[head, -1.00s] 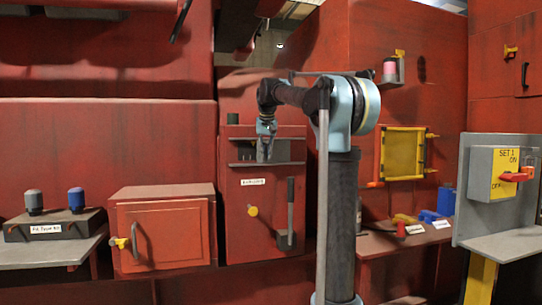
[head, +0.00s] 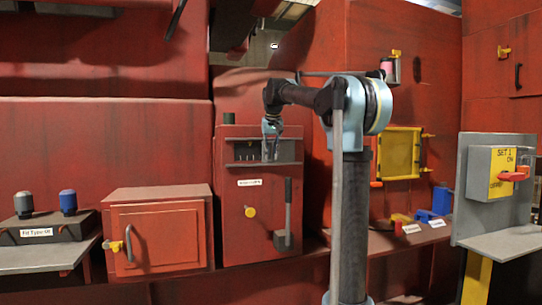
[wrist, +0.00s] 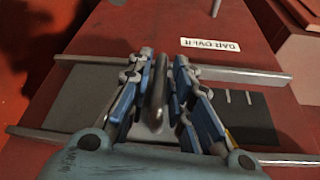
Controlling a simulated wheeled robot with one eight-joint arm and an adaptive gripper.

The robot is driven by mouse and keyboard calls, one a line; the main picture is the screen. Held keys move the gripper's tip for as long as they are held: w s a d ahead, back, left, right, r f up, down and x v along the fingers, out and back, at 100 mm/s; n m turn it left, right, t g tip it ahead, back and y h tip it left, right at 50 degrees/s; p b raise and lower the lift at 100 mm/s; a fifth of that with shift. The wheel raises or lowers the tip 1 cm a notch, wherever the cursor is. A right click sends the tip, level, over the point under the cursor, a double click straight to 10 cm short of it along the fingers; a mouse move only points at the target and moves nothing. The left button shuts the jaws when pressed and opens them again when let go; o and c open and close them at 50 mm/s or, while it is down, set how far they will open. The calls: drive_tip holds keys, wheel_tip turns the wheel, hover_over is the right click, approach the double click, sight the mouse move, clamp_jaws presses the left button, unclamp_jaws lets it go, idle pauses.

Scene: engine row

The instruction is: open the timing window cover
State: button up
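The timing window cover (wrist: 85,95) looks like a grey plate between two rails on the red cabinet, with an upright bar handle (wrist: 157,95). A dark window area (wrist: 250,118) with white tick marks shows beside the plate, to the right in the wrist view, so the cover looks partly aside. My gripper (wrist: 165,62) has its fingers on either side of the handle. The right finger seems to stand slightly apart from it; whether both fingers press on it is unclear. In the head view my gripper (head: 271,155) is in front of the window recess (head: 290,150).
Below the recess, the cabinet carries a label (head: 250,182), a yellow knob (head: 250,212) and a grey lever (head: 288,210). A red box with a door (head: 157,235) stands to the left. A yellow frame (head: 400,153) and a switch box (head: 492,172) are to the right.

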drive_tip(key=v, duration=1.2)
drive_tip(key=shift+f, duration=0.1)
drive_tip(key=s+d+f, duration=0.4)
drive_tip(key=s+f, duration=0.9)
drive_tip(key=f, duration=0.4)
drive_tip(key=s+d+f+g, duration=0.1)
drive_tip(key=s+d+f, duration=0.3)
drive_tip(key=s+f, duration=0.9)
drive_tip(key=s+d+f+g, duration=0.1)
drive_tip(key=s+d+f, duration=0.3)
drive_tip(key=s+f, duration=1)
wheel_tip(320, 180, down, 9)
drive_tip(key=shift+d+m, duration=0.3)
drive_tip(key=shift+s, duration=0.1)
